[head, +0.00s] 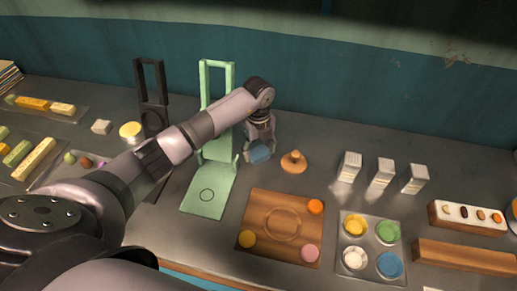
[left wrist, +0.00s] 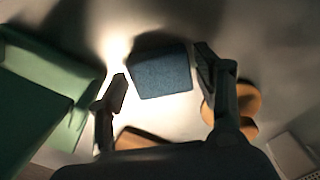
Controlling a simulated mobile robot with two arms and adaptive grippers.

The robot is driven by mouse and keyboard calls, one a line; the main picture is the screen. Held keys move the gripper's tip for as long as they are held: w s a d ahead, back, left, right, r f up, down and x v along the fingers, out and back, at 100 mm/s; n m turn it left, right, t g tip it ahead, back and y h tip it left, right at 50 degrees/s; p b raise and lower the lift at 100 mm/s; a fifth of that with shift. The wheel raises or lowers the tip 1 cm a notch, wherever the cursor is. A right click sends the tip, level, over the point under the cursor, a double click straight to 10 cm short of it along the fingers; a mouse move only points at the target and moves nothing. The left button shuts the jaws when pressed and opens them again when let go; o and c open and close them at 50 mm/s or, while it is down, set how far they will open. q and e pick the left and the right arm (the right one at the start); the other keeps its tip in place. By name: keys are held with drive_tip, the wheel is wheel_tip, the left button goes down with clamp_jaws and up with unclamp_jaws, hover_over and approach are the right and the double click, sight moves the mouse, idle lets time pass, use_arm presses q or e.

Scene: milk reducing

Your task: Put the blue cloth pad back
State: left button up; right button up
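The blue cloth pad (head: 260,154) lies on the grey counter between the green stand and a wooden knobbed piece. In the left wrist view the pad (left wrist: 162,74) is a dark blue block between and just beyond my fingertips. My left gripper (head: 259,143) points down right over the pad. In the left wrist view my left gripper (left wrist: 161,78) is open, its fingers on either side of the pad with small gaps showing. Whether the fingers touch the pad cannot be told. My right gripper is not in view.
The green stand (head: 208,192) is close on the left, a black stand (head: 150,90) behind my arm. The wooden knobbed piece (head: 294,162) is close on the right. A wooden board (head: 262,205), small white blocks (head: 383,172) and a tray of colored cups (head: 371,229) stand further right.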

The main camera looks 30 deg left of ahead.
sight(258, 151)
use_arm(q)
drive_tip(key=shift+o, duration=0.7)
drive_tip(key=shift+r, duration=0.1)
drive_tip(key=shift+r, duration=0.25)
wheel_tip(258, 151, up, 12)
drive_tip(key=b, duration=0.3)
drive_tip(key=shift+f, duration=0.15)
